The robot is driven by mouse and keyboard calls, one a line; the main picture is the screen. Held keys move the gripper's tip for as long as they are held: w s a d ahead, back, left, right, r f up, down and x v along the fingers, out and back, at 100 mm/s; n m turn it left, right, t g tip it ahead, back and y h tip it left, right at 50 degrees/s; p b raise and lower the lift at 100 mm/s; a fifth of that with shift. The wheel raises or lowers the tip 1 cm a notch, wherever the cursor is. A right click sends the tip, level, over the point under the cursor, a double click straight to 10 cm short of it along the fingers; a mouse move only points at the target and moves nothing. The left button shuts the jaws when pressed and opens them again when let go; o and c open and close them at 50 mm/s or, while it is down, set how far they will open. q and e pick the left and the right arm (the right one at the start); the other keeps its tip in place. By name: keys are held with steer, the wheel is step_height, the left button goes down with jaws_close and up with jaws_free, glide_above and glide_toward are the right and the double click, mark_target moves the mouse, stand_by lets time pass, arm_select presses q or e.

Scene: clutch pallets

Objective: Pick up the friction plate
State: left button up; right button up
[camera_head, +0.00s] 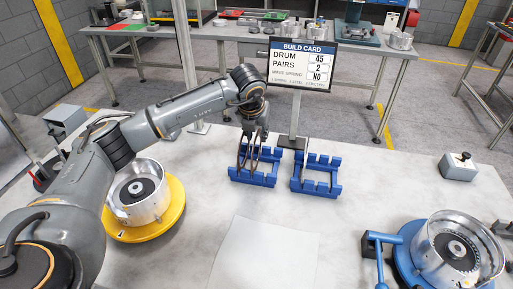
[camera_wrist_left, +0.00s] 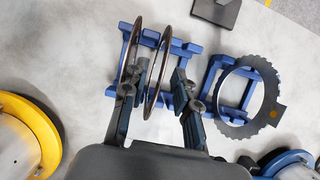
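Two thin brownish rings stand on edge in the left blue rack (camera_head: 268,180). I take these to be the friction plates. In the left wrist view, one ring (camera_wrist_left: 157,75) stands between the fingers of my left gripper (camera_wrist_left: 155,92). The other ring (camera_wrist_left: 138,40) passes beside the left finger; I cannot tell whether they touch. The fingers are apart, with gaps beside the middle ring. In the head view my left gripper (camera_head: 252,150) points down over this rack and partly covers the rings. My right gripper is not in view.
A toothed ring (camera_wrist_left: 228,103) shows over the right blue rack (camera_head: 335,188). A metal drum (camera_head: 150,205) sits on a yellow turntable (camera_head: 173,212) at left, another drum (camera_head: 480,235) on a blue fixture (camera_head: 405,255) at right. A build card (camera_head: 302,65) stands behind the racks.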

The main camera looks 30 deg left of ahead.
arm_select(q)
steer(key=shift+w+f, duration=0.1)
steer(key=shift+f, duration=0.05)
jaws_close()
stand_by(0.4)
